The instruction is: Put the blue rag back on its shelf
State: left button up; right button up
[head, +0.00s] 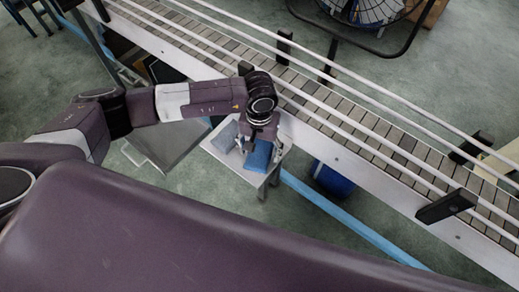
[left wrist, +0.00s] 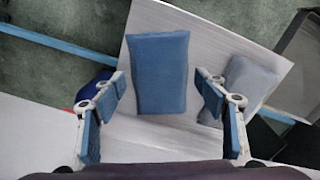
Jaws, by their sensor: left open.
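The blue rag (head: 258,156) lies flat on a small light-grey shelf (head: 268,178) beside the conveyor. In the left wrist view the blue rag (left wrist: 158,72) is a folded rectangle on the shelf's pale top (left wrist: 150,25). My left gripper (head: 255,145) is above the shelf, partly covering the rag in the head view. In the left wrist view my left gripper (left wrist: 160,92) is open, with one blue-padded finger on each side of the rag's near part and clear gaps to it. Nothing is between the fingers' grip. My right gripper is not in view.
A grey-blue folded cloth (left wrist: 243,85) lies on the same shelf, right of the rag and partly behind the right finger. A conveyor with rails (head: 375,145) runs behind the shelf. A blue drum (head: 331,180) stands under the conveyor, and a grey tray (head: 165,146) is left of the shelf.

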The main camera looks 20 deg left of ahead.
aim_at(260, 152)
pick_arm(q)
jog(key=shift+r, duration=0.2)
jog(key=shift+w+r, duration=0.1)
jog(key=shift+r, duration=0.3)
notch_tip(260, 152, up, 11)
jog(key=b, duration=0.2)
